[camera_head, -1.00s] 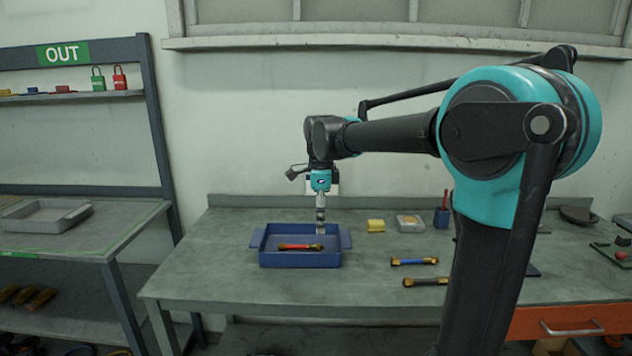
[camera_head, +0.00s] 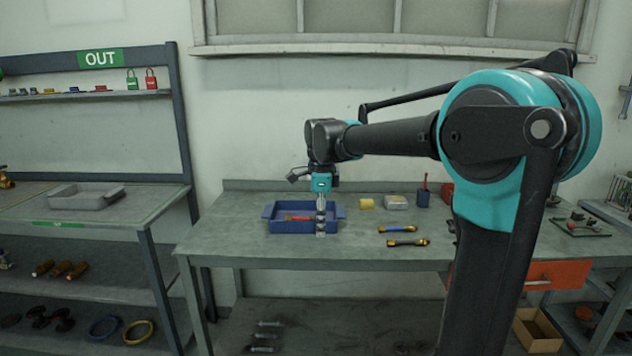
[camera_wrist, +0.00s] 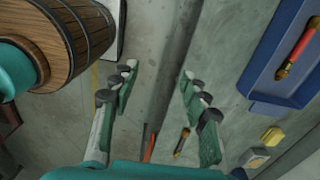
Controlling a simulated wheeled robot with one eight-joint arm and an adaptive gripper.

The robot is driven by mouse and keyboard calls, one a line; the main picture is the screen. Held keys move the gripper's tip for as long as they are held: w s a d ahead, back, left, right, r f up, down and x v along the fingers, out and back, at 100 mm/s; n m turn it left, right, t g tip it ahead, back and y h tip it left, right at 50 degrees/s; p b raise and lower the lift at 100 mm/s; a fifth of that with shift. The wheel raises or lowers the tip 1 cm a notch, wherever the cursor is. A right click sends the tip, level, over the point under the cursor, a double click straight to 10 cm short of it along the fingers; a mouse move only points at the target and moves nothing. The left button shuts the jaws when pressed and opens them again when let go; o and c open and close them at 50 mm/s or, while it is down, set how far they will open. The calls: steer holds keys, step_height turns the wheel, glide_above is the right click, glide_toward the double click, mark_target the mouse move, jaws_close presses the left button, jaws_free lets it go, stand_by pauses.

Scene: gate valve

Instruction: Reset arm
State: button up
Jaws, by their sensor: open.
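My gripper (camera_head: 321,220) hangs pointing down from my outstretched arm, in front of the blue tray (camera_head: 269,227) in the head view. Its fingers are spread and empty; the wrist view shows a clear gap between them (camera_wrist: 160,88). The tray stands on the grey workbench (camera_head: 222,245) and holds a red rod-like part with brass-coloured ends (camera_head: 298,218). My gripper partly hides the tray's right side. In the wrist view the tray (camera_wrist: 262,82) and the red part (camera_wrist: 302,48) lie to the right, apart from the fingers.
A blue part (camera_head: 397,229) and a dark part (camera_head: 408,242) lie on the bench to the right. The OUT rack (camera_head: 168,120) with a grey tray (camera_head: 75,203) stands left.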

steer(key=s+d+f+n+t, duration=0.4)
steer(key=s+d+f+n, duration=1.3)
steer(key=f, duration=0.4)
steer(key=shift+s+d+f+n, duration=0.35)
steer(key=shift+s+n, duration=0.25)
steer(key=shift+s, duration=0.6)
